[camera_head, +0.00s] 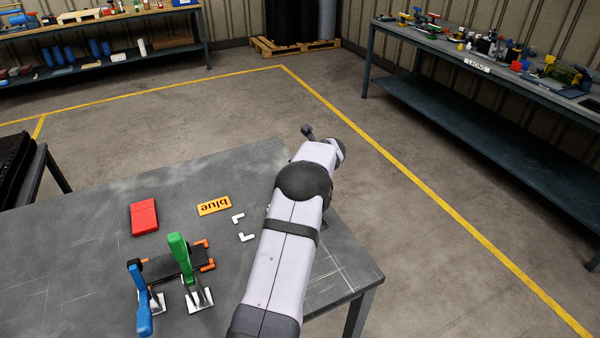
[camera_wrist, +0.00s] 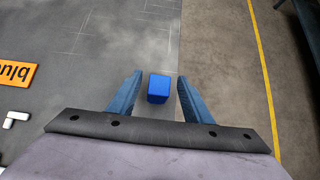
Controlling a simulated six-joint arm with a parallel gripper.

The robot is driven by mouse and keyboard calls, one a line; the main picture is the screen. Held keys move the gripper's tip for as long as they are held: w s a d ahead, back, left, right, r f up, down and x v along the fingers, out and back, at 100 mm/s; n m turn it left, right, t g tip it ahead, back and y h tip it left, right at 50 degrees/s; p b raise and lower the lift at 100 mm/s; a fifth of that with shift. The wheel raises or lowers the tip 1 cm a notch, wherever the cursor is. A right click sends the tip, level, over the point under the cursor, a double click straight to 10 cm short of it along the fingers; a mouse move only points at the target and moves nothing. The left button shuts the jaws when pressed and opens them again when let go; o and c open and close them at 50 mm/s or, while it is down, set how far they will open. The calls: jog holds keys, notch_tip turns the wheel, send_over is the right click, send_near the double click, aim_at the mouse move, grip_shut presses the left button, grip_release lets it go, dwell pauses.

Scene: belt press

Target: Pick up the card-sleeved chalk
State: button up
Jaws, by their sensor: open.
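A small blue block (camera_wrist: 158,89) stands on the grey table near its edge in the wrist view. It is the only piece there that could be the card-sleeved chalk, but I cannot make out a card sleeve or bare chalk. My gripper (camera_wrist: 160,76) is open, with one blue finger on each side of the block and a gap at both sides. I cannot tell how far the fingertips are above the table. In the head view my arm hides the block and the gripper.
The table edge lies just right of the blue block.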

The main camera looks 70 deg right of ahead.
jog(key=shift+p+x, duration=0.65)
jog(key=shift+x, duration=1.3)
jog(key=shift+a, duration=0.1)
jog(key=c, duration=1.1)
